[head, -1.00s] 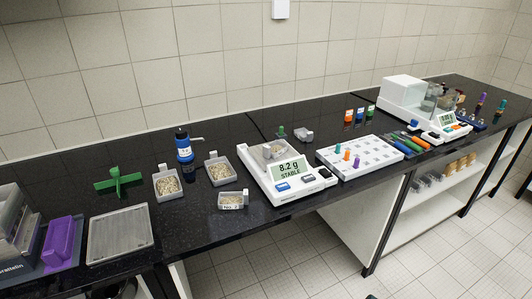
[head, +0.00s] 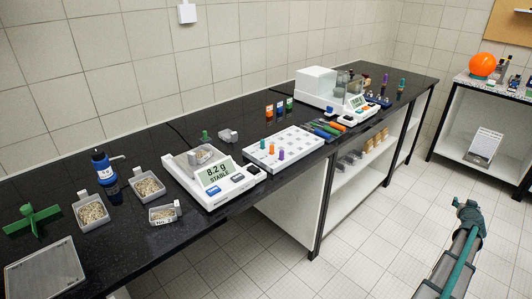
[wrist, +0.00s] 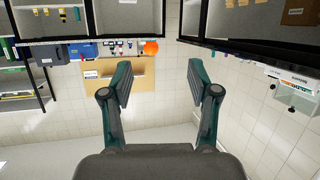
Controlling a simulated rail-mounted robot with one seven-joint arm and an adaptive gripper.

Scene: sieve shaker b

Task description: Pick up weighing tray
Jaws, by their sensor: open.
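Small grey trays stand on the black bench in the head view. One tray (head: 202,160) sits on the pan of the white balance (head: 226,190), whose display reads 8.2 g STABLE. A small grey tray-like piece (head: 228,137) lies behind the balance. Trays with pale grains stand left of it: one (head: 92,214), another (head: 149,188), and one labelled No. 2 (head: 163,215). I cannot tell which is the weighing tray. My gripper (head: 463,205) is at the lower right over the floor, away from the bench. In the wrist view its open fingers (wrist: 158,85) hold nothing.
A blue-capped bottle (head: 103,168) and a green cross-shaped piece (head: 32,219) stand left on the bench. A white rack (head: 284,150) with small vials is right of the balance. A second table (head: 490,92) stands at the far right. Open floor lies between.

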